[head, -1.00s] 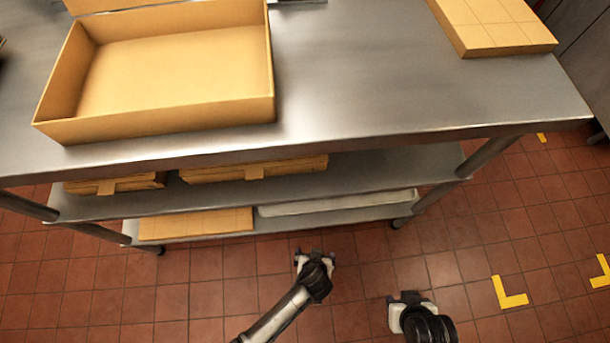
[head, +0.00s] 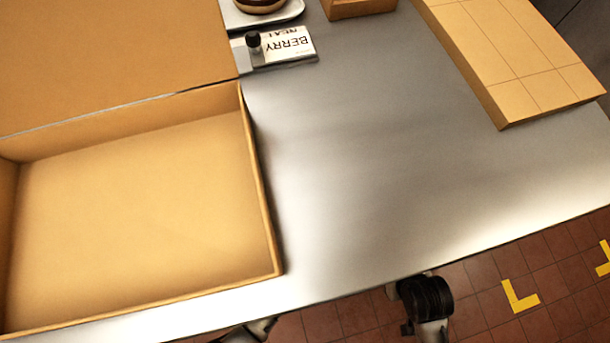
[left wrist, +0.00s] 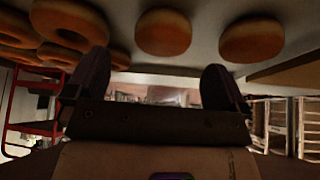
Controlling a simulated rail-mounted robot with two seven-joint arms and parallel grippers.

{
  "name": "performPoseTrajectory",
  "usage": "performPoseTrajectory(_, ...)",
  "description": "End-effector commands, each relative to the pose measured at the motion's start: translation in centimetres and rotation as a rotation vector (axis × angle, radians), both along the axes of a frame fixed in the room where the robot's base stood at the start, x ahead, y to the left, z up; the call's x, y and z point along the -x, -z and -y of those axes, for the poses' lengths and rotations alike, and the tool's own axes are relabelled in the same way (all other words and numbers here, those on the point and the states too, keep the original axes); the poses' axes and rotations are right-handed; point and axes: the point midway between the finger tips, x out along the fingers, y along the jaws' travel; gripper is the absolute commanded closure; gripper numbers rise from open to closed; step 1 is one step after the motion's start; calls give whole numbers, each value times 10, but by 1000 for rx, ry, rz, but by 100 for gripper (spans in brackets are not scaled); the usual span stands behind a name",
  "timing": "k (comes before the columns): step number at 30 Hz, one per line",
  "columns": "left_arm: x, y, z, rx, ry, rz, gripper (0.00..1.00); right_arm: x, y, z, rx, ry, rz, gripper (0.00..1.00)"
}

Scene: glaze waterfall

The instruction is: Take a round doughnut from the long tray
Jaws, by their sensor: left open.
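A large open cardboard box (head: 140,215) fills the left of the steel table (head: 370,180). A BERRY card (head: 290,45) and a white tray (head: 285,14) with a dark-topped doughnut (head: 260,4) are at the back. The middle is clear.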

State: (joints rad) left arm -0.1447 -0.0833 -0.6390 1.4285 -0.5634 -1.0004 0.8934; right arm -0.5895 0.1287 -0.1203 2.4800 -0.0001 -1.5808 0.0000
Motion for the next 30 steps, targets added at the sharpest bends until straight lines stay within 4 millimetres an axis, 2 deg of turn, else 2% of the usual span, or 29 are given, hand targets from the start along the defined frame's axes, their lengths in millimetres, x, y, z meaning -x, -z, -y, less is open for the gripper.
performPoseTrajectory(1,-2,6,0,-1,1,1,0,1,6,0,1,-1,-3,57)
performPoseTrajectory(8,-6,16,-2,0,1,0,0,-3,15,0,-1,1,7,57)
performPoseTrajectory(18,-21,51,-4,-1,1,1,0,-4,48,-3,-9,7,10,57)
performPoseTrajectory(27,-24,52,-4,0,0,0,0,-4,49,-4,-13,9,9,57)
performPoseTrajectory(30,-24,52,-4,0,0,0,9,-4,49,-4,-13,9,10,57)
